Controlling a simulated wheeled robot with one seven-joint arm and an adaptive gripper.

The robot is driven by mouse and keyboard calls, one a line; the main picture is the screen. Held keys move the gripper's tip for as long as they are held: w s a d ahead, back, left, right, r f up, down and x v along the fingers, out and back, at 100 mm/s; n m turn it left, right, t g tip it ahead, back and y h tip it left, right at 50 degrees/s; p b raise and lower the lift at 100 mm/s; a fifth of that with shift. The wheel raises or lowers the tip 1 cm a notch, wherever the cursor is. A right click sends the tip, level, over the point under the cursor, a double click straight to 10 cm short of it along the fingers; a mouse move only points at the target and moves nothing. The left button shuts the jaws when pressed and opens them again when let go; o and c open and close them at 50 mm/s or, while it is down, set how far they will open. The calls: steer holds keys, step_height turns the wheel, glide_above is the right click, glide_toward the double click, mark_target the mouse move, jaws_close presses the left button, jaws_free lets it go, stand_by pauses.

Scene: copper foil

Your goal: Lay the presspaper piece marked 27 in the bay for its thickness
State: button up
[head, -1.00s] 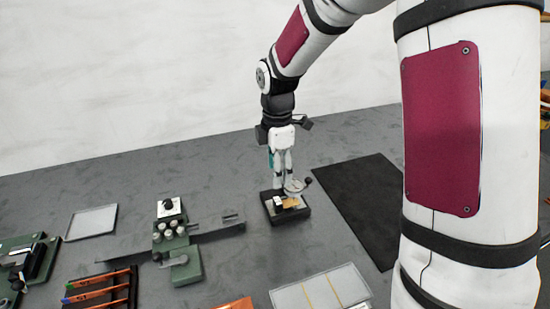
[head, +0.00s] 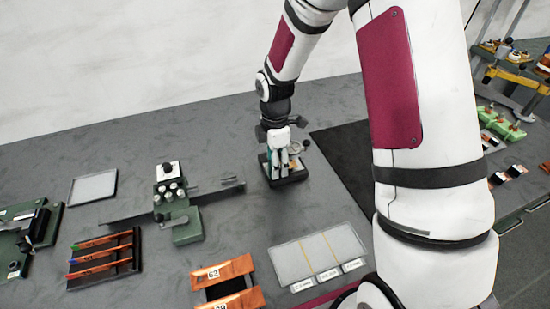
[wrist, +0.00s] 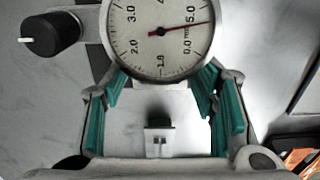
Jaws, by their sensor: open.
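My gripper (head: 283,170) is open, pointing down at the dial thickness gauge (wrist: 157,30). In the wrist view its teal fingers stand apart on either side, below the dial. The red hand points near the 5.0 mark. Between the fingers is a small white block with a dark top (wrist: 158,142); I cannot tell whether it belongs to the gauge. A tan patch (head: 296,164) shows at the gauge in the head view, perhaps the presspaper piece, mostly hidden; no 27 is readable. The pale tray with three bays (head: 290,262) has labels too small to read surely.
Orange pieces labelled 62 (head: 235,268) and apparently 29 lie left of the tray. A green fixture (head: 186,228), a rack of orange-handled tools (head: 103,258) and an empty grey tray (head: 93,187) stand further left. A black mat (head: 345,160) lies right of the gauge.

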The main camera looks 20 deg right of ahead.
steer(key=c, duration=1.3)
steer(key=shift+o, duration=0.2)
steer(key=shift+r, duration=0.1)
steer(key=shift+a, duration=2.7)
step_height(320, 180, up, 7)
steer(key=p, duration=0.3)
stand_by(0.5)
